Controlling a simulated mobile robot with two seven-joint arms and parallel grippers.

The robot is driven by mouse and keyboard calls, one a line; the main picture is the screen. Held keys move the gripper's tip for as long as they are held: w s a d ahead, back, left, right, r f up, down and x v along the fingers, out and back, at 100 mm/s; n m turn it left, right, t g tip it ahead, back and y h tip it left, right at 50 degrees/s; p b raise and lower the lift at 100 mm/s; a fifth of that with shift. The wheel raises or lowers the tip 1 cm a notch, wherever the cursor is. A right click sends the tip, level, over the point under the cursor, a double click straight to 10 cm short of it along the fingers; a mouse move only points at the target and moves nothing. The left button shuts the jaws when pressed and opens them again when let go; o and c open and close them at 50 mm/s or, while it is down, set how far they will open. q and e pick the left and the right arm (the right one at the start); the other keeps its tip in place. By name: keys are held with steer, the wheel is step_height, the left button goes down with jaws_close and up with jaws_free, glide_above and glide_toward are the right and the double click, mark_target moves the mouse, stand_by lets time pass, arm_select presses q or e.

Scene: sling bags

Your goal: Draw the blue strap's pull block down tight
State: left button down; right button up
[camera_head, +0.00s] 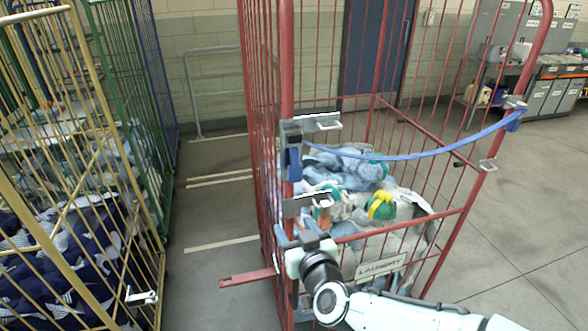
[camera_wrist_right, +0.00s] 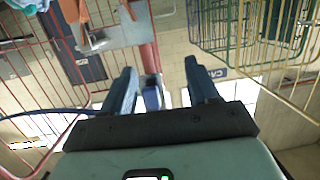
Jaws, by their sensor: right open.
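The blue strap (camera_head: 420,155) crosses the open front of a red cage trolley (camera_head: 462,215), sagging a little between its two posts. At the left post it meets a dark grey buckle (camera_head: 291,132). A blue block (camera_head: 294,165), apparently the pull block, hangs just below that buckle. My right gripper (camera_head: 296,232) is below the block by the left post, pointing up. In the right wrist view its two fingers are apart with nothing gripped, and a blue piece (camera_wrist_right: 152,98) shows in the gap beyond them. I cannot tell its exact distance. My left gripper is not in view.
Metal brackets (camera_head: 318,123) stick out from the left post near my right gripper. Bundled laundry (camera_head: 350,165) fills the red cage. A yellow cage (camera_head: 60,250) with dark cloth stands at left. Floor (camera_head: 215,215) is clear between the cages.

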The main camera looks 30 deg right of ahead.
steer(key=t+h, duration=0.1)
steer(key=t, duration=0.1)
glide_toward(296, 169)
steer(key=v, duration=0.2)
steer(key=shift+m, duration=0.3)
steer(key=p+x, duration=0.1)
steer(key=x, duration=1.2)
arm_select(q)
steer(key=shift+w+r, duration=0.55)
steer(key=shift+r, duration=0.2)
arm_select(e)
steer(key=shift+s, duration=0.1)
